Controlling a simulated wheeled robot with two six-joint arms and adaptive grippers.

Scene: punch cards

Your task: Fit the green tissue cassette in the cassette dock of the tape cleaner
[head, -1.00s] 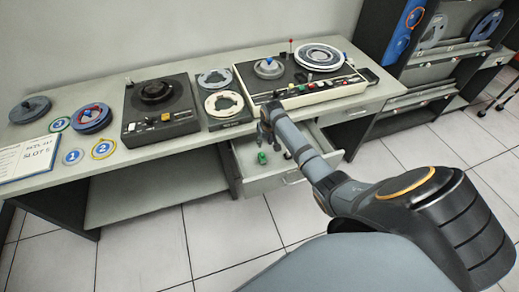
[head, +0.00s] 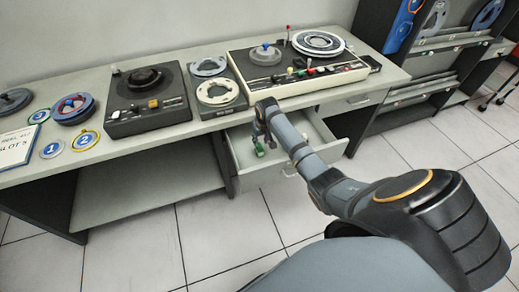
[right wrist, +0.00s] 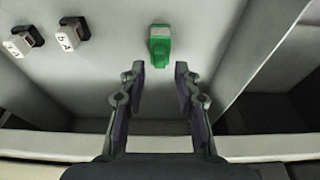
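The green tissue cassette (right wrist: 160,46) lies in the open drawer, just beyond my right fingertips in the right wrist view. In the head view it is small and partly hidden by my gripper (head: 259,150). My right gripper (right wrist: 160,68) is open and empty, its two fingers apart and in line with the cassette. In the head view it hangs over the drawer (head: 262,138). I cannot tell a cassette dock on either. My left gripper is out of view.
Two small dark blocks with white labels (right wrist: 68,35) lie in the drawer left of the cassette. The drawer's wall (right wrist: 232,55) rises close on the right.

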